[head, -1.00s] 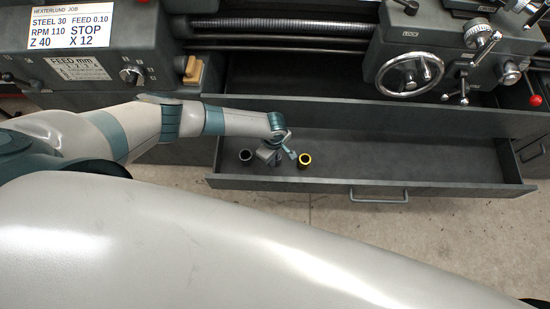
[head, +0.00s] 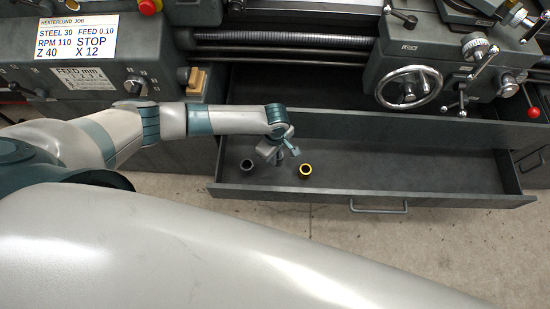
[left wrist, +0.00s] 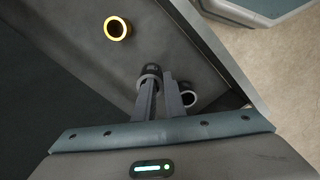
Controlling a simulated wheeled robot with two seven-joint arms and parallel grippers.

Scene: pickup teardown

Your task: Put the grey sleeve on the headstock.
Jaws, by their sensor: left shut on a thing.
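My left gripper (head: 279,154) is over the open drawer, and its jaws also show in the left wrist view (left wrist: 160,78). It is shut on a small dark grey sleeve (left wrist: 150,71), partly hidden by the fingers. In the head view the held sleeve (head: 280,161) is a small dark shape below the jaws. My right gripper is not in view.
A dark sleeve with a pale rim (head: 247,164) and a yellow sleeve (head: 305,171) stand in the drawer (head: 420,202) on either side of the gripper. The drawer's right half is empty. The carriage handwheel (head: 408,88) stands above it.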

